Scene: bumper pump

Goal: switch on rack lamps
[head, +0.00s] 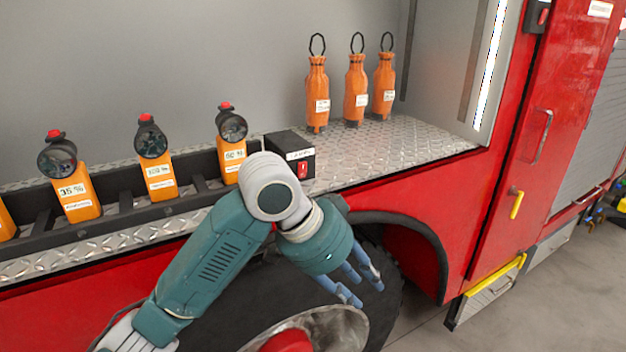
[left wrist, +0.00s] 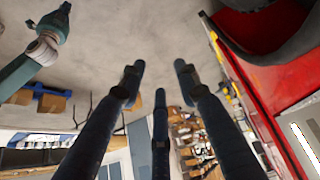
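Several orange lamps with round dark heads and red tops stand in a black rack (head: 120,222) on the truck's ledge: a 35 % lamp (head: 78,192), a middle lamp (head: 158,175) and a right lamp (head: 232,150). Another is cut off at the left edge. Their lenses look dark. A black box (head: 285,141) with a red switch (head: 303,169) sits at the rack's right end. My left gripper (head: 362,285) is in front of and below the ledge, by the wheel arch, its fingers spread and empty (left wrist: 160,80). My right gripper (left wrist: 66,8) shows small in the left wrist view.
Three orange bottles (head: 356,90) with black loops stand further right on the ledge. The tread-plate surface (head: 400,145) between them and the black box is clear. A red door (head: 540,120) with handles and a yellow-edged step (head: 488,290) are at the right.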

